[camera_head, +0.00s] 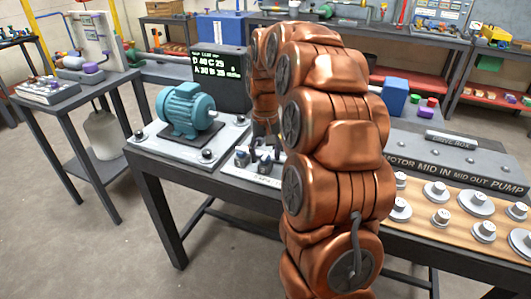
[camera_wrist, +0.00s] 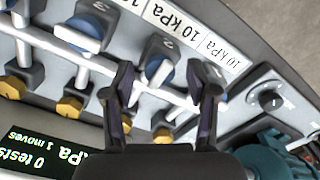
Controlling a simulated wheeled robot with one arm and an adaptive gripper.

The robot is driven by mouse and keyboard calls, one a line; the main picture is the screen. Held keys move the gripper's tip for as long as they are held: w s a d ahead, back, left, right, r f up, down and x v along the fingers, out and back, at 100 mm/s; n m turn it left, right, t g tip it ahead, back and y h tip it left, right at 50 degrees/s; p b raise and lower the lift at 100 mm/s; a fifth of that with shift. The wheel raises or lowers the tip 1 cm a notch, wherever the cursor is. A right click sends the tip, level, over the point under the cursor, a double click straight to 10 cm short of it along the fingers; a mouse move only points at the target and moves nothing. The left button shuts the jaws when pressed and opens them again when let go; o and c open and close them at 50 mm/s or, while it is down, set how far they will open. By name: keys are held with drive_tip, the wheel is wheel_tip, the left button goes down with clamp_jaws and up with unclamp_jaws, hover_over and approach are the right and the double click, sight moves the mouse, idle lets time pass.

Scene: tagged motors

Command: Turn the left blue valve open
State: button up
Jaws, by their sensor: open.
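In the wrist view, a grey panel carries a row of valves with blue-and-white handles. The valve marked 2 (camera_wrist: 158,66) lies between the spread fingers of my gripper (camera_wrist: 165,88). The valve marked 1 (camera_wrist: 215,72) is at the right finger and partly hidden by it. The valve marked 3 (camera_wrist: 82,36) is further left. My gripper is open, and I see nothing held. I cannot tell whether a finger touches a handle. In the head view my arm hides most of the gripper and the panel.
A teal motor (camera_head: 186,111) stands on the grey bench beside the panel; it also shows in the wrist view (camera_wrist: 272,157). Yellow hex knobs (camera_wrist: 70,106) and a dark round dial (camera_wrist: 270,101) are close to the gripper. Round metal parts (camera_head: 437,191) stand on a wooden board at right.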

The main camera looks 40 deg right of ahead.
sight(265, 156)
wheel_tip(265, 156, up, 12)
idle(0.7)
drive_tip(key=shift+a, duration=0.1)
idle(0.6)
